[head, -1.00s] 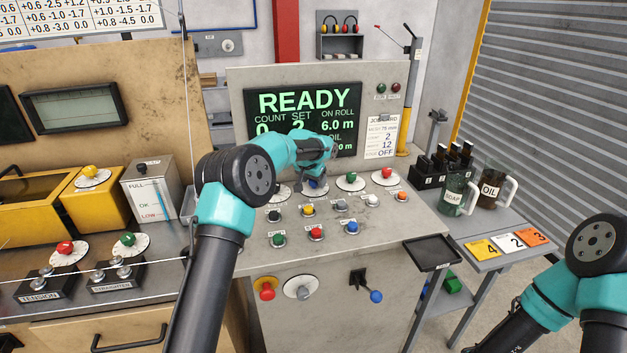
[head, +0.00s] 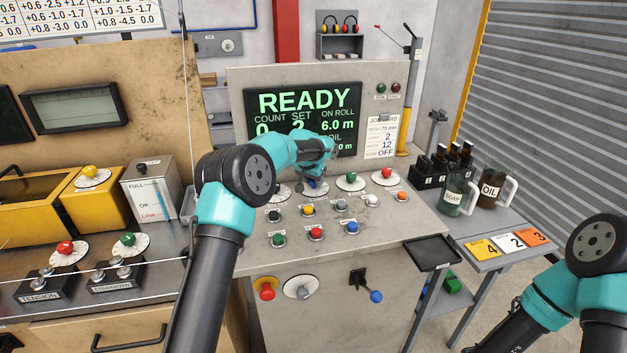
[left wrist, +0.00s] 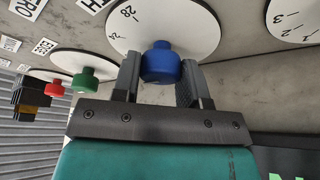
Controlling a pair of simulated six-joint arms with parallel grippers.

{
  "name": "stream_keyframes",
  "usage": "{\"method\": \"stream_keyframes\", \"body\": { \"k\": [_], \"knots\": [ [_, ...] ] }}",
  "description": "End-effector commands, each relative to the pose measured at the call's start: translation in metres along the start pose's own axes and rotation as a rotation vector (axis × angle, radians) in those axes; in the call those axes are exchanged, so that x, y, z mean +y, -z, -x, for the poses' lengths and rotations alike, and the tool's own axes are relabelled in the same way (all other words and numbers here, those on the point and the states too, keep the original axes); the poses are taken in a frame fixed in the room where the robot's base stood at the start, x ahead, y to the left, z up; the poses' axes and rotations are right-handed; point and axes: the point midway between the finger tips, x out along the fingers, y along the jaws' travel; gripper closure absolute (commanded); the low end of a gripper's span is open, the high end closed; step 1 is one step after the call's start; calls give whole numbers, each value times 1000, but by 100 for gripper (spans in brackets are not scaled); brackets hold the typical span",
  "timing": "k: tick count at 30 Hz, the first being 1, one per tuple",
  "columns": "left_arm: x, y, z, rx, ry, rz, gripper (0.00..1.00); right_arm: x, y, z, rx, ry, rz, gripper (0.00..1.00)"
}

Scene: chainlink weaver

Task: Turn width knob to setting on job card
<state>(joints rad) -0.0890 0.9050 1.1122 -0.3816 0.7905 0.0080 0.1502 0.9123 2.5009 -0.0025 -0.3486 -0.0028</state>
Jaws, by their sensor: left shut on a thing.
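A blue knob (left wrist: 161,63) stands on a white round dial (left wrist: 190,28) marked with numbers, 28 readable, in the left wrist view. My left gripper (left wrist: 160,78) is shut on this knob, one finger on each side. In the head view my left gripper (head: 314,186) is at the back row of the console and mostly hides the knob. The job card (head: 382,138) on the upright panel reads 75 mm, 2, 12 and OFF, with small labels hard to read. The knob's pointer is not clear. My right gripper is out of view.
A green knob (head: 351,178) and a red knob (head: 386,175) stand to the right in the same row. Several coloured buttons fill the console in front. The screen (head: 304,112) behind shows READY. A black tray (head: 431,252) hangs at the console's right.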

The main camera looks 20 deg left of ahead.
Motion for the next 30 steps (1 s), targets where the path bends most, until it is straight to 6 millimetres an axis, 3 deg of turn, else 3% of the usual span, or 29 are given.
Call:
{"method": "stream_keyframes", "body": {
  "k": [11,30],
  "knots": [
    [2,0,0,0,77,184,84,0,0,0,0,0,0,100],
    [3,1,0,0,298,715,84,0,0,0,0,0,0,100]
  ]
}}
